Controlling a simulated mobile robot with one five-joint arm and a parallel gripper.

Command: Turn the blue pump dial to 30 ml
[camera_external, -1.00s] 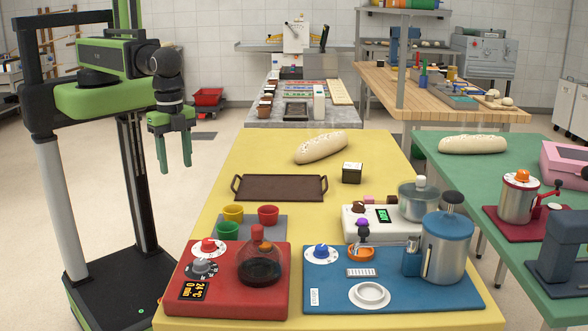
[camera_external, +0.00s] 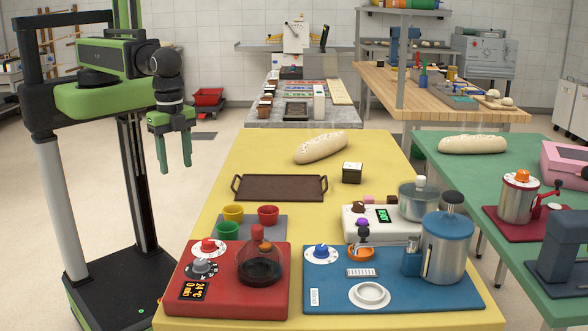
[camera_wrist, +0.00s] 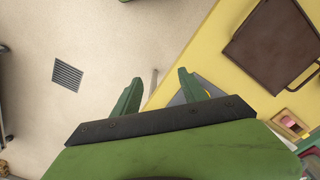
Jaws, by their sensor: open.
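The blue pump dial (camera_external: 321,251) is a small blue knob on a round white scale plate, at the back left corner of the blue pump base (camera_external: 335,293). The scale marks are too small to read. The metal pump canister (camera_external: 443,250) with its blue lid stands at the right of that base. My gripper (camera_external: 176,168) hangs open and empty, fingers down, left of the yellow table and well away from the dial. In the wrist view my gripper (camera_wrist: 158,80) shows its two green fingers apart over the floor and table edge. The dial is not seen there.
A red unit (camera_external: 225,300) with dials and a flask stands left of the blue base. Small cups (camera_external: 233,213), a brown tray (camera_external: 281,188) and a bread loaf (camera_external: 320,147) lie behind. A white scale (camera_external: 354,221) stands behind the base. The yellow table's middle (camera_external: 300,215) is clear.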

